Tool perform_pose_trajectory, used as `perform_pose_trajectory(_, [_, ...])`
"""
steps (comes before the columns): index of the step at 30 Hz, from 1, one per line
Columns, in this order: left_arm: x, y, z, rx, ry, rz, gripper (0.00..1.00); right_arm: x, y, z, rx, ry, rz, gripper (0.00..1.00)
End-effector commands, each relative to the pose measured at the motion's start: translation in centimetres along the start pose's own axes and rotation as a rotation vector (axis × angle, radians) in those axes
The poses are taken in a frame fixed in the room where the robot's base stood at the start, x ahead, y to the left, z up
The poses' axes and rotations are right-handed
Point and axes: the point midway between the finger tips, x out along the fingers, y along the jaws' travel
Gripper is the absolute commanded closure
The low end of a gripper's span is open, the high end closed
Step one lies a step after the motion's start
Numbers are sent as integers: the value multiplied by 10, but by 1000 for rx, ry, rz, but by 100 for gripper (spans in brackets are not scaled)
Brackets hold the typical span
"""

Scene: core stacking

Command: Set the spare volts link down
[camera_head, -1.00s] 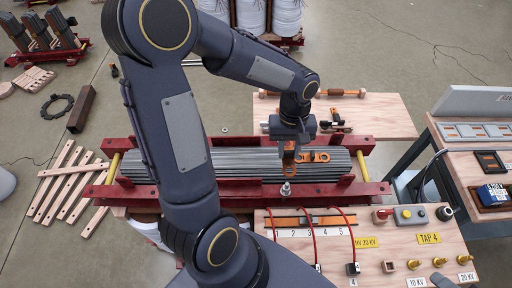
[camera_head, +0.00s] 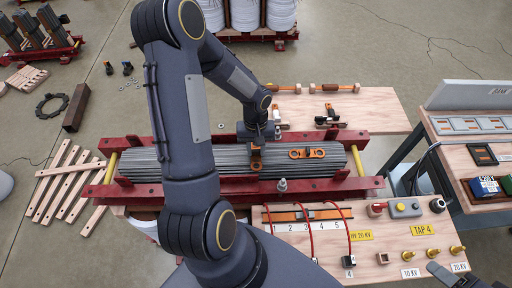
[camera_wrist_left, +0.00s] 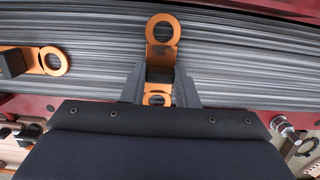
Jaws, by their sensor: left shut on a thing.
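My left gripper (camera_head: 256,148) is shut on an orange two-ringed link (camera_wrist_left: 162,30) over the grey laminated core (camera_head: 215,172). In the left wrist view its fingers straddle the link's middle, with one ring beyond them and the other partly hidden between them. I cannot tell whether the link touches the core. A second orange link (camera_head: 307,153) with a dark middle lies on the core to the right; it also shows at the left of the left wrist view (camera_wrist_left: 35,62). Which one is the spare volts link is not marked. A dark part of my right gripper (camera_head: 440,270) may show at the bottom right.
Red clamp rails (camera_head: 330,185) with a metal bolt (camera_head: 282,185) border the core. A wooden panel (camera_head: 310,262) with red leads and numbered posts stands in front. A wooden board (camera_head: 380,108) with fittings lies behind. Bare core shows on both sides of the gripper.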

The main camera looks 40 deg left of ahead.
Motion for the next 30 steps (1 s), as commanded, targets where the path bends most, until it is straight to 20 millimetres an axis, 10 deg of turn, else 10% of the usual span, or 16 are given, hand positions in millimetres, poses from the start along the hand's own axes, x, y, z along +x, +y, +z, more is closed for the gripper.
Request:
perform_pose_trajectory(9, [4, 0, -1, 0, 1, 0, 98, 4, 2, 2, 0, 0, 0, 48])
perform_pose_trajectory(10, [4, 0, -1, 0, 1, 0, 72, 4, 2, 2, 0, 0, 0, 48])
perform_pose_trajectory(15, [2, 0, 0, 0, 0, 0, 52, 2, 1, 1, 0, 0, 0, 48])
perform_pose_trajectory(30, [-24, 1, -1, -1, 7, 2, 52, 0, 0, 0, 0, 0, 0, 48])
